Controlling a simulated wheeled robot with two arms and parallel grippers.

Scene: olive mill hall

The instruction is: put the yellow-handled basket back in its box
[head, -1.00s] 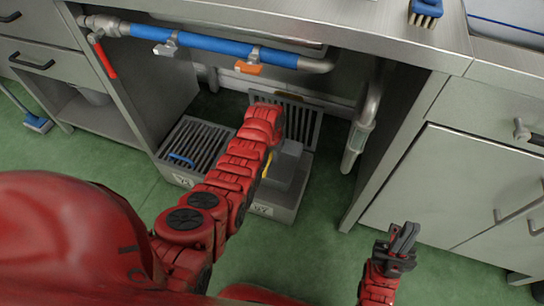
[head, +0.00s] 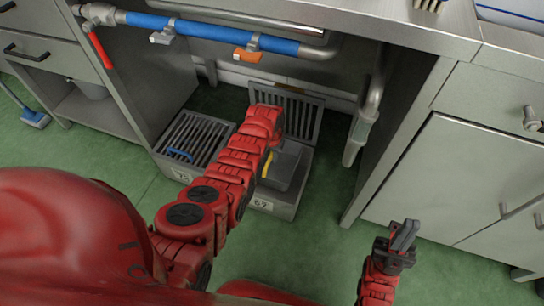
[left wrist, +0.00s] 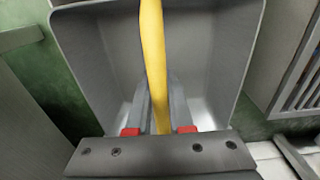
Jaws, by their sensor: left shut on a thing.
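The basket (head: 285,168) is a dark grey bin with a yellow handle (left wrist: 154,60). In the head view it is at the opening of the right floor box (head: 284,210), labelled 67; I cannot tell how deep it sits. My left gripper (left wrist: 158,128) is shut on the yellow handle, with a finger on each side of it. In the head view my left arm hides this gripper and part of the basket. My right gripper (head: 404,238) is apart from everything, over the floor at the right; its jaw opening is unclear.
A slotted grate (head: 298,115) stands upright behind the right box. A neighbouring box on the left has a grate (head: 195,138) with a blue handle (head: 180,155). A blue pipe (head: 215,33) with valves runs above. A drain pipe (head: 362,125) and cabinet (head: 450,185) stand right.

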